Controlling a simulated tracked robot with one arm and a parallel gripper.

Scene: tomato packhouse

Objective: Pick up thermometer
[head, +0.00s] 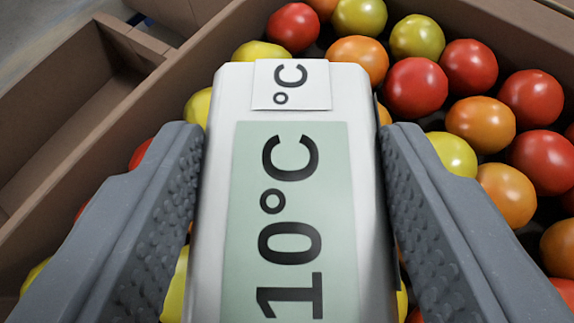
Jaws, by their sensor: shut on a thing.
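The thermometer (218,170) is a white, box-shaped device with a green display (290,225) reading 10°C and a white °C label at its far end. It fills the middle of the head view, and its near end is cut off by the bottom edge. My gripper (290,150) has one grey textured finger on each side of the thermometer and is shut on it. The thermometer is above the tomatoes; whether it touches any of them cannot be told.
A cardboard crate (130,125) holds many red, orange and yellow tomatoes (415,88) below and around the thermometer. An empty cardboard compartment (75,85) lies at the left. Grey floor (45,25) shows at the top left.

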